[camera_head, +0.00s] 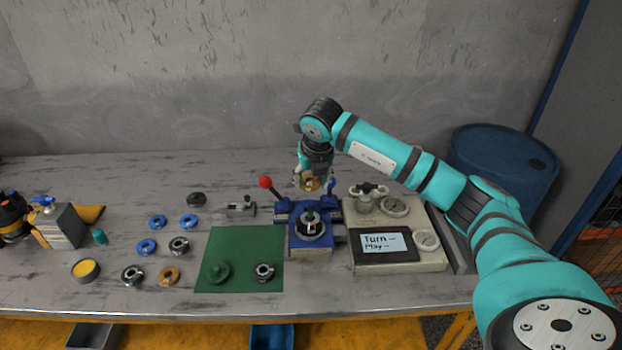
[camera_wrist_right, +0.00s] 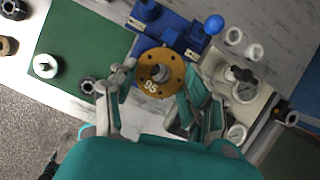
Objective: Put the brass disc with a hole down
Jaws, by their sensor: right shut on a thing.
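My right gripper (camera_head: 311,182) points down above the back of the blue fixture (camera_head: 311,245). It is shut on the brass disc with a hole (camera_head: 311,185). In the right wrist view the disc (camera_wrist_right: 150,88) lies between the two fingers (camera_wrist_right: 152,92) and bears the number 50 or 05. A grey round part shows in its hole; I cannot tell whether the disc is around it or above it. The fixture holds a dark round part with a green-tipped centre. My left gripper is not in view.
A green mat (camera_head: 237,250) with a green knob and a dark ring lies left of the fixture. Several blue, steel and brass rings lie farther left. A beige gauge box (camera_head: 440,258) stands right of the fixture. A red-balled lever (camera_head: 265,182) rises at the fixture's left.

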